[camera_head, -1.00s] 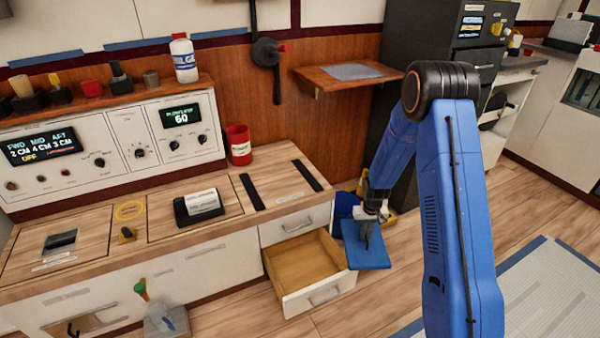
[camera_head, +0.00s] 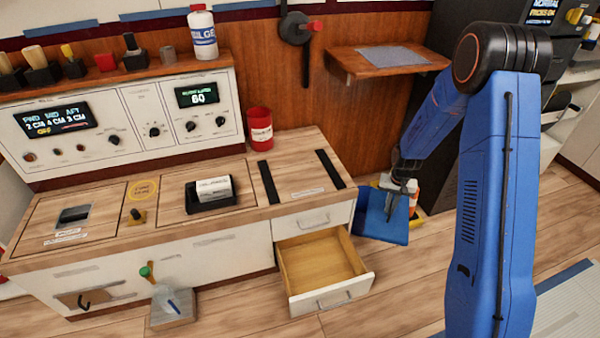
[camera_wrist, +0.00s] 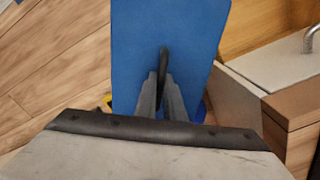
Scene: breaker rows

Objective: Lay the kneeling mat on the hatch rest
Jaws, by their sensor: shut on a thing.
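The blue kneeling mat (camera_head: 378,222) is beside the right end of the counter, right of the open drawer, and looks tilted. My gripper (camera_head: 404,192) is above it, shut on its dark handle. In the wrist view my gripper (camera_wrist: 162,88) grips this handle and the mat (camera_wrist: 170,25) extends beyond the fingers. No label that I can read says hatch rest. Two black strips (camera_head: 268,182) with a small label lie on the right end of the counter top and may be it. The strips are bare.
The wooden drawer (camera_head: 320,262) stands open and empty below the strips. A red can (camera_head: 260,130) stands behind them. A wall shelf (camera_head: 388,60) is above and beyond the mat. A black printer-like box (camera_head: 210,194) sits left on the counter. Space above the strips is clear.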

